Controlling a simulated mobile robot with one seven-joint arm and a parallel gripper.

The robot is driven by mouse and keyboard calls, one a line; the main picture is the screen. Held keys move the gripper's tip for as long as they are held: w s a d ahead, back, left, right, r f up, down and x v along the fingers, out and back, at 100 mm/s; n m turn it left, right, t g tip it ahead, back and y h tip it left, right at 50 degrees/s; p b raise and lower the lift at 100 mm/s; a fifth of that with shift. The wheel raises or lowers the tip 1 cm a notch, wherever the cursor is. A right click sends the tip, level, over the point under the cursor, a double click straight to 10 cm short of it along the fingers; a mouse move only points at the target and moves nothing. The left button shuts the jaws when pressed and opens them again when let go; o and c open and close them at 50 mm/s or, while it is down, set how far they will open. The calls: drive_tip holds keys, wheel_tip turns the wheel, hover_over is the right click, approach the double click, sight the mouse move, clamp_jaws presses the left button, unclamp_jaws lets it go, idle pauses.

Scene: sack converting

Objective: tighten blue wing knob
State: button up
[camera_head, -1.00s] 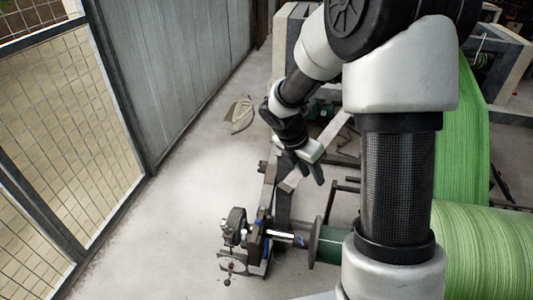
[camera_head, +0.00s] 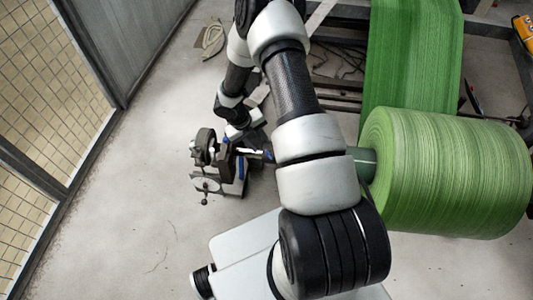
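A dark machine bracket (camera_head: 229,172) with a round black wheel (camera_head: 203,147) stands on the floor left of the green roll's shaft. Small blue parts show on it: one on its side (camera_head: 241,167) and one by the shaft end (camera_head: 268,155). They are too small for me to tell which is the wing knob. My gripper (camera_head: 257,139) is just above the bracket, its dark fingers close to the upper part. I cannot tell whether it touches anything, or whether its fingers are open or shut. My arm hides part of the shaft.
A large green roll (camera_head: 450,172) lies at the right, with a green web (camera_head: 410,60) rising behind it. A mesh fence (camera_head: 50,95) runs along the left. Bare concrete floor (camera_head: 120,200) lies between the fence and the bracket.

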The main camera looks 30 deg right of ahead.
sight(267, 153)
drive_tip(key=x, duration=0.9)
drive_tip(key=shift+b, duration=0.4)
clamp_jaws()
